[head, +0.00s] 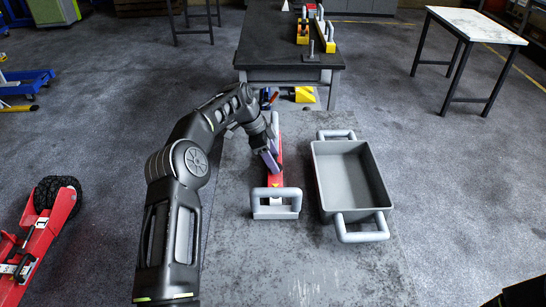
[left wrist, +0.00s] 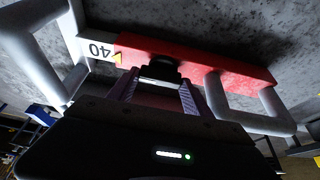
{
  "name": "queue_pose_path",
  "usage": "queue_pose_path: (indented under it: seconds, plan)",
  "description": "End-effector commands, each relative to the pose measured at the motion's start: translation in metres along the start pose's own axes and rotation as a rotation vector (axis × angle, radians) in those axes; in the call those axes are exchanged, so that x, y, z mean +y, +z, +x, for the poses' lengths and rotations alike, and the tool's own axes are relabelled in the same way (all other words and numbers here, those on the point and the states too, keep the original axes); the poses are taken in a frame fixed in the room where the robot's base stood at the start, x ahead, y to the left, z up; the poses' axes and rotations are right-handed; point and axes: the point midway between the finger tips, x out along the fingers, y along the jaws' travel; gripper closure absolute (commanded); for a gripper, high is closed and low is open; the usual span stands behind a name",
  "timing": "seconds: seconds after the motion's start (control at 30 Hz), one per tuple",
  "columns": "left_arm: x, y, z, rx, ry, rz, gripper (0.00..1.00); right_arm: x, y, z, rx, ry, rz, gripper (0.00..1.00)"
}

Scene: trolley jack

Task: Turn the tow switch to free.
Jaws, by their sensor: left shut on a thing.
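A red bar (head: 275,180) with a grey handle at each end lies lengthwise on the grey worktop. In the left wrist view the red bar (left wrist: 222,74) has a white label reading 40 and a small yellow triangle. A dark block-like part (left wrist: 160,68) sits at its edge, perhaps the tow switch; I cannot read any free mark. My left gripper (head: 270,157) reaches down to the bar, and its purple fingers (left wrist: 160,92) are shut on this dark part. The fingers partly hide it, so its setting cannot be told. My right gripper is not in view.
A grey tray (head: 381,205) with two handles stands close to the right of the bar. A dark table (head: 265,45) with yellow and red items is beyond. A pale-topped table (head: 480,25) stands at right. A red jack-like thing with a wheel (head: 40,235) is at left.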

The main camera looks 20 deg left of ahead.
Motion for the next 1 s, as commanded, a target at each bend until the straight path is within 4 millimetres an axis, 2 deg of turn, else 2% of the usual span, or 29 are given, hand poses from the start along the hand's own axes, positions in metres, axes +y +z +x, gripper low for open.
queue_pose_path:
  seconds: [0.37, 0.4, 0.63, 1.0]
  plan:
    - [-0.0002, 0.0006, -0.0003, -0.002, 0.001, 0.006, 0.82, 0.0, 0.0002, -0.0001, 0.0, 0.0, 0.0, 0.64]
    - [-0.0002, 0.0007, -0.0002, -0.002, 0.001, 0.006, 0.4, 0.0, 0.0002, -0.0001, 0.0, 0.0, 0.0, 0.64]
    - [-0.0001, 0.0006, -0.0001, -0.002, 0.002, 0.005, 0.21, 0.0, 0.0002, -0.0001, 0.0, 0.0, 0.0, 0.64]
    - [-0.0004, 0.0006, -0.0054, -0.001, 0.001, 0.004, 0.2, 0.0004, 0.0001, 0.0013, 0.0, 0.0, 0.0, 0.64]
